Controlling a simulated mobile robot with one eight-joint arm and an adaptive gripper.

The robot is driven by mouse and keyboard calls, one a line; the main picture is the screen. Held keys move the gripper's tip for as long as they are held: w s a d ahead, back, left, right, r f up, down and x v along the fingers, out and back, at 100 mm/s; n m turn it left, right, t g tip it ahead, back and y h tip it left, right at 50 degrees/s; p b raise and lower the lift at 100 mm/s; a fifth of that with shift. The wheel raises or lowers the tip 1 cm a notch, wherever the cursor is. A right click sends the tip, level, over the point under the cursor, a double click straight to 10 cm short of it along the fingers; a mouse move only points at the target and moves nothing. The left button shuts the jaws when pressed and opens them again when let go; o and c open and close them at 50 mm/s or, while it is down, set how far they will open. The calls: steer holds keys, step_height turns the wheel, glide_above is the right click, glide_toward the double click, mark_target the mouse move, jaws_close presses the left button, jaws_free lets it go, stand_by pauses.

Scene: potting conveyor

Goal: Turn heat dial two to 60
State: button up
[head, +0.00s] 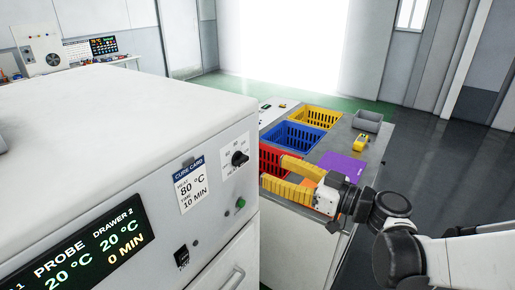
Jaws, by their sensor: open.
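The heat dial (239,158) is a small black knob on a white scale plate at the right end of the cabinet's front. The plate's markings are too small to read surely, so I cannot tell its setting. My gripper (273,171) has two yellow fingers spread apart and pointing left toward the cabinet front. It is open and empty, to the right of the dial and apart from it in the picture. The dark display (82,250) reads PROBE 20 °C and DRAWER 2 20 °C, 0 MIN. A cure card (190,185) reads 80 °C, 10 MIN.
A green button (240,203) and a black switch (182,257) sit below the dial. Behind my gripper, a bench holds red (270,158), blue (291,136) and yellow (315,117) baskets, a grey bin (367,121) and a purple mat (342,164). Open floor lies at right.

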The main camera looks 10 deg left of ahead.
mark_target(245, 159)
steer(key=x, duration=0.3)
steer(key=b+x, duration=0.1)
steer(key=x, duration=0.5)
steer(key=shift+s+a, duration=0.15)
steer(key=shift+s, duration=0.1)
steer(key=shift+w+a, duration=0.25)
steer(key=shift+a, duration=0.2)
steer(key=c, duration=1.2)
steer(key=shift+o, duration=0.2)
